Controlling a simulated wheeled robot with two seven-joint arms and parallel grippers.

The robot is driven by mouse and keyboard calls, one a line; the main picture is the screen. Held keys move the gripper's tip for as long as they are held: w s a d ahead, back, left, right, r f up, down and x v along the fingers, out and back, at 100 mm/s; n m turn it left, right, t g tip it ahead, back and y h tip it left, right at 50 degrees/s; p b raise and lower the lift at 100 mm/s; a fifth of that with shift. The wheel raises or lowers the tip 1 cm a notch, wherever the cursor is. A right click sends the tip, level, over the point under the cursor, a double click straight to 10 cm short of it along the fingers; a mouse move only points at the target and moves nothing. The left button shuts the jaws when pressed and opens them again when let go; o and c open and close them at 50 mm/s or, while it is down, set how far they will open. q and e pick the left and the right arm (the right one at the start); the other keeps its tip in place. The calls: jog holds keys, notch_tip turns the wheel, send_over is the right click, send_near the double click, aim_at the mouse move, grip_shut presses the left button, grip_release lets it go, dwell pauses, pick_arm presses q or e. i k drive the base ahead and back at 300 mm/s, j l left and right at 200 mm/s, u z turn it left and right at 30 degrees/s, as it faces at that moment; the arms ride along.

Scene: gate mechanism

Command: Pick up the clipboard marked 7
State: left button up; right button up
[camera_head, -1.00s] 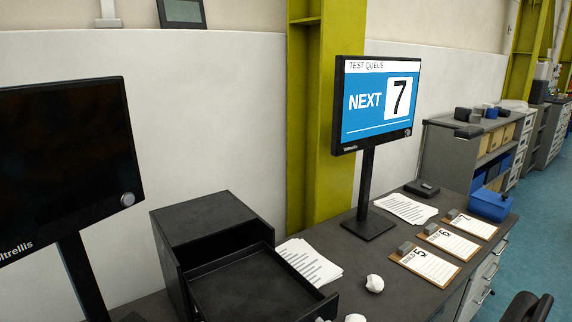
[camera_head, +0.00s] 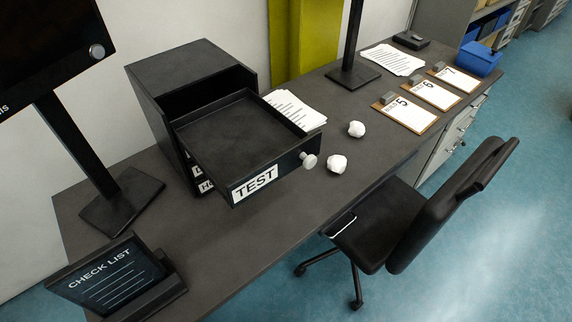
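The clipboard marked 7 (camera_head: 457,79) lies flat on the dark desk near its far right end. Its white sheet sits on a brown board with a grey clip at the upper left. The clipboard marked 6 (camera_head: 433,94) lies just left of it, and the clipboard marked 5 (camera_head: 404,114) lies left of that. Nothing covers the three clipboards. Neither of my grippers shows in the head view.
A black chair (camera_head: 420,215) stands in front of the desk (camera_head: 300,228). An open, empty drawer labelled TEST (camera_head: 232,140) juts from a black cabinet. Crumpled paper balls (camera_head: 336,163), a paper stack (camera_head: 393,60) and a blue bin (camera_head: 479,58) are on the desk. A CHECK LIST tablet (camera_head: 105,280) stands at front left.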

aim_at(467, 84)
jog(key=l+u, duration=0.1)
jog(key=l, duration=0.4)
jog(key=k+l+u, duration=0.15)
jog(key=l, duration=0.35)
jog(key=l+u, duration=0.1)
jog(key=l, duration=0.4)
jog(key=k+l+u, duration=0.15)
jog(key=l, duration=0.35)
jog(key=k+l+u, duration=0.1)
jog(key=l, duration=0.4)
